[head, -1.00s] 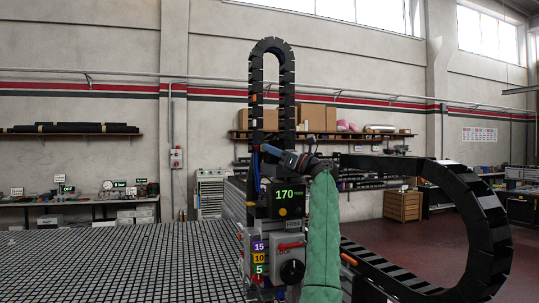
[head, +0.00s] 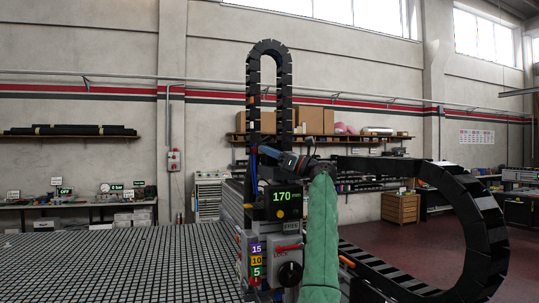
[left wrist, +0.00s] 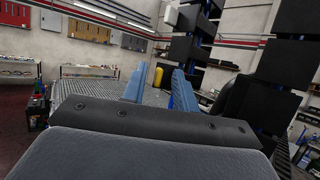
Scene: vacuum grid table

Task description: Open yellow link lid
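A black cable chain (head: 252,72) rises as a tall arch behind the control box. A small orange-yellow patch (head: 252,100) shows on its left leg, and another (head: 347,261) shows on the lower chain at right. I cannot tell whether either is the yellow link lid. My left gripper (head: 267,151), at the end of the green-sleeved arm, reaches across the foot of the arch. Black chain links (left wrist: 190,50) are just beyond the right finger. My right gripper is out of view.
The control box (head: 284,200) with a green 170 display stands below the gripper. A large curved chain loop (head: 480,215) is at right. The grid table (head: 120,265) is bare at left. A yellow cylinder (left wrist: 158,77) shows between the fingers, farther back.

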